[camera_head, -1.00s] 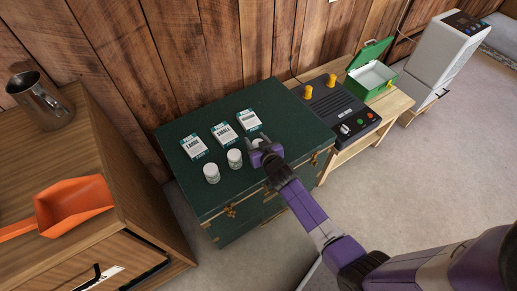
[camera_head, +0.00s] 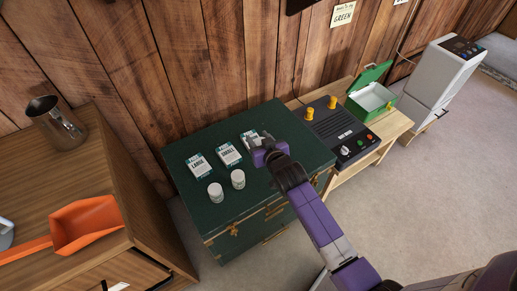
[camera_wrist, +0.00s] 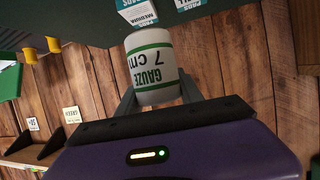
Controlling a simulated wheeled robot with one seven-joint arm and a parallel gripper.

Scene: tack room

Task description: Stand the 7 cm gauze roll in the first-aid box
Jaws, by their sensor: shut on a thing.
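My gripper (camera_head: 266,143) is shut on the gauze roll, above the right part of the green trunk's top. In the wrist view the white gauze roll (camera_wrist: 152,65) has a green band and reads "GAUZE 7 cm"; it sits between the two fingers (camera_wrist: 158,90). In the head view my gripper mostly hides the roll. The first-aid box (camera_head: 372,101) is green with a pale inside. It stands with its lid open on the wooden bench, to the right of and beyond my gripper.
Two white rolls (camera_head: 215,193) (camera_head: 238,179) stand on the green trunk (camera_head: 190,215). Three pad packs lie behind them, one marked large (camera_head: 199,166) and one small (camera_head: 229,154). A dark device with yellow knobs (camera_head: 338,131) sits on the bench (camera_head: 397,124) between trunk and box.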

